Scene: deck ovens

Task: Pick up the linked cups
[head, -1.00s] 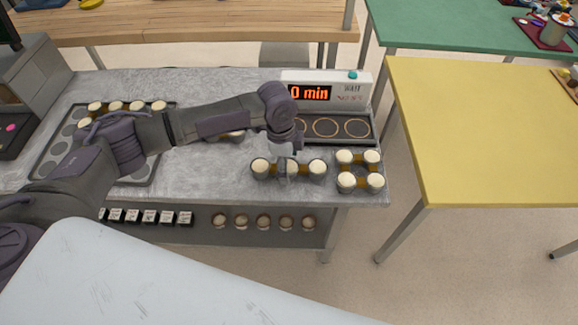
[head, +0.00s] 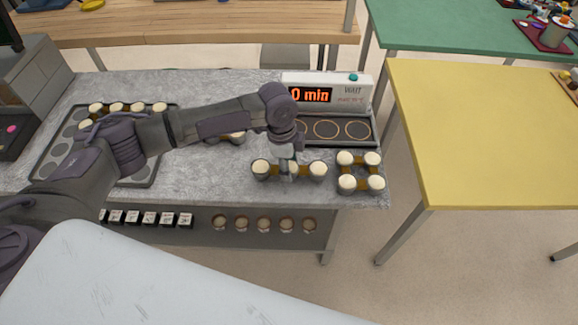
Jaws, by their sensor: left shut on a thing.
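A row of linked cups (head: 317,170) with pale tops stands on the grey counter, in front of the timer unit. My left gripper (head: 287,173) points down over the middle of this row and is shut on it. The gripper hides part of the middle cup and the link. A square group of linked cups (head: 360,172) stands just to the right, near the counter's right end. Another linked row (head: 228,136) shows partly behind my left arm. More linked cups (head: 136,107) sit at the back of the tray on the left. My right gripper is not in view.
A timer unit (head: 330,92) reading "0 min" stands at the back right, with a ringed plate (head: 326,130) before it. A dark tray with round wells (head: 48,165) lies left. Below the counter are several round items (head: 264,224) and small labelled blocks (head: 150,218). A yellow table (head: 490,130) stands right.

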